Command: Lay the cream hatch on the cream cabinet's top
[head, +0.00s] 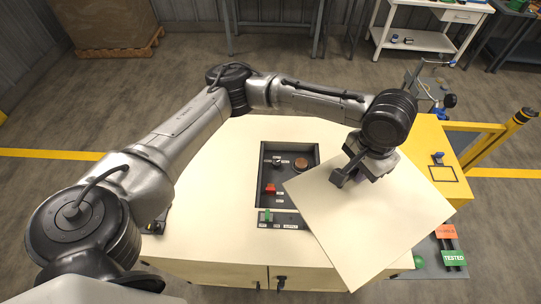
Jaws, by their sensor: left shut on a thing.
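The cream hatch (375,225) is a flat square panel, turned at an angle in the picture. My left gripper (345,176) is shut on it near its upper left part. The cream cabinet (215,190) stands in the middle, with a dark recess (265,155) in its top. The hatch lies across the right part of the top in the picture and covers the recess's lower right corner. Its lower corner reaches past the cabinet's front edge. I cannot tell whether it touches the top. My right gripper is not in view.
The recess holds a red switch (270,188), a brown round knob (301,164) and a green part (267,215). A yellow stand (432,150) is at the right, with orange and green signs (454,257) below it. The cabinet top left of the recess is clear.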

